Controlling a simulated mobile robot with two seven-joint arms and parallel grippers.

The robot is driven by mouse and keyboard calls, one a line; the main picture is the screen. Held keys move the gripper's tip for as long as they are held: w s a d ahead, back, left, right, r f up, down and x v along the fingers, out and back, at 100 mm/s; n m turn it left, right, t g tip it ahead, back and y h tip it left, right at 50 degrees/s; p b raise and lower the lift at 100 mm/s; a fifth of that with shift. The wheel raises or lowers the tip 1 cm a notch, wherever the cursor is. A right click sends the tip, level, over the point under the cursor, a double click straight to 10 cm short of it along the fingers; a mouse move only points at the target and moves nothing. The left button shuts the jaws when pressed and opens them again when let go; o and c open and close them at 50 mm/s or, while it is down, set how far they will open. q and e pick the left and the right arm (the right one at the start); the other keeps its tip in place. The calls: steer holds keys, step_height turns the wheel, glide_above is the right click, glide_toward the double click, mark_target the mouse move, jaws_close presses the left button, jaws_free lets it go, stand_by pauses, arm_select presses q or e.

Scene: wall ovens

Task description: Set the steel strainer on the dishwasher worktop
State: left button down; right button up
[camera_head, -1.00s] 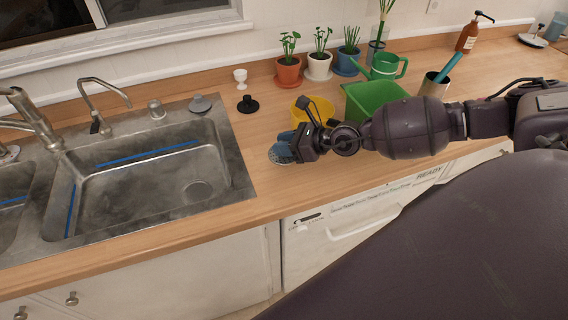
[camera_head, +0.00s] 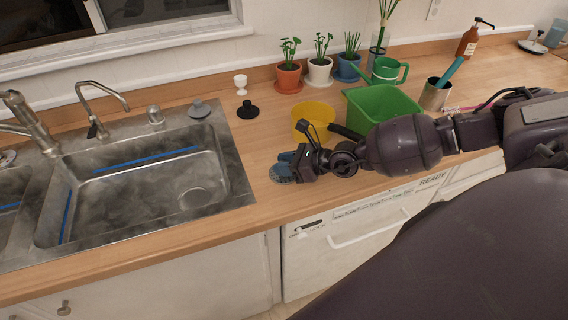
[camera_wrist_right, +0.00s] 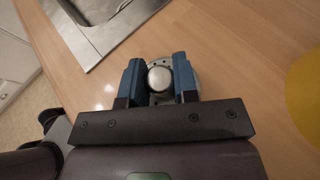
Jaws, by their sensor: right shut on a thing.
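The steel strainer (camera_head: 281,174) is at the worktop between the sink and the yellow bowl, partly hidden by my gripper. In the right wrist view its round metal knob (camera_wrist_right: 159,78) sits between the two blue fingers, with part of the rim showing behind. My right gripper (camera_head: 288,164) is shut on the strainer, low over the wooden worktop (camera_head: 262,204) above the dishwasher (camera_head: 345,238). I cannot tell whether the strainer touches the wood. My left gripper is not in view.
The sink (camera_head: 130,185) is to the left. A yellow bowl (camera_head: 314,115), a green tub (camera_head: 384,105) and a black stopper (camera_head: 247,109) stand behind my gripper. Potted plants (camera_head: 288,76) line the wall. The worktop's front strip left of my gripper is clear.

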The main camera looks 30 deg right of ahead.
steer(key=o, duration=0.9)
steer(key=shift+r, duration=0.1)
steer(key=shift+r+p, duration=0.15)
steer(key=shift+p, duration=0.15)
steer(key=shift+s+d, duration=0.25)
steer(key=b+v, duration=0.2)
steer(key=v, duration=0.8)
steer(key=shift+s+d+r+b, duration=0.25)
steer(key=shift+s+d+b, duration=0.1)
steer(key=shift+s, duration=0.15)
